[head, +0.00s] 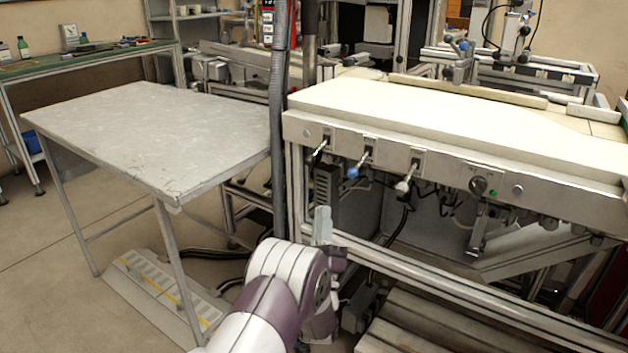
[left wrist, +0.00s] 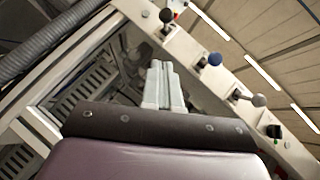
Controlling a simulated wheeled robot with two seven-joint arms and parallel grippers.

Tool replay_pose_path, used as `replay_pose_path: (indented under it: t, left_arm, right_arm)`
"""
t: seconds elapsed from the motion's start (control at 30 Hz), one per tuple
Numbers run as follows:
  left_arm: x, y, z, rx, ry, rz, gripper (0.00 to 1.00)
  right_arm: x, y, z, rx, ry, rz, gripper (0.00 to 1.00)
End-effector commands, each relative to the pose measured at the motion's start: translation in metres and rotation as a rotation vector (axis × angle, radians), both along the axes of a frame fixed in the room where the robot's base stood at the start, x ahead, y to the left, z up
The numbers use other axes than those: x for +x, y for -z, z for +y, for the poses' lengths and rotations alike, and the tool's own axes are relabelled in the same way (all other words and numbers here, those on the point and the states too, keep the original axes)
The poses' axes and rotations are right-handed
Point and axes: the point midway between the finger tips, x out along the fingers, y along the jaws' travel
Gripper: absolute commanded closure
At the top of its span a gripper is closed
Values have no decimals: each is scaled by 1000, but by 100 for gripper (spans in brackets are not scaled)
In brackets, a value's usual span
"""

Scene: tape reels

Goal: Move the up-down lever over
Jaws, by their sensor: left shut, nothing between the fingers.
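A row of levers sits on the front rail of the white-topped machine. There is a dark-knobbed lever (head: 319,148), a blue-knobbed lever (head: 353,172) and a pale-knobbed lever (head: 402,187). I cannot tell from any label which one is the up-down lever. In the left wrist view the dark knob (left wrist: 166,15), blue knob (left wrist: 215,59) and grey knob (left wrist: 259,100) run down the rail. My left gripper (head: 322,220) is below the rail, apart from the levers. Its fingers (left wrist: 160,80) are together and empty. My right gripper is not visible.
A black rotary knob (head: 478,185) and a green button (head: 493,194) are further right on the rail. A grey table (head: 150,130) stands at left. A vertical hose (head: 278,130) runs beside the machine's left end. Cables hang under the rail.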

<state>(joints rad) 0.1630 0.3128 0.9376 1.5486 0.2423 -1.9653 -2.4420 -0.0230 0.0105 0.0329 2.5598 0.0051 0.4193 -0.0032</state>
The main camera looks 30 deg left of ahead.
Motion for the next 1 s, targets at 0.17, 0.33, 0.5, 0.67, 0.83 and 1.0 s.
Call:
replay_pose_path:
  t: [0.17,0.33,0.5,0.67,0.83,1.0]
  left_arm:
    - [26,-23,13,0,0,-4,100]
    - [30,-46,28,0,-1,-2,100]
    - [30,-60,36,-1,2,0,100]
    - [30,-63,37,-1,3,2,100]
    - [30,-63,37,-1,3,2,100]
    - [29,-66,41,-1,1,10,100]
  right_arm:
    - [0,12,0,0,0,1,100]
    - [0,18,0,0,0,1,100]
    - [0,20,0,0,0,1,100]
    - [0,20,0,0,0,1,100]
    - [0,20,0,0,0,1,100]
    - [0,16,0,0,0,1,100]
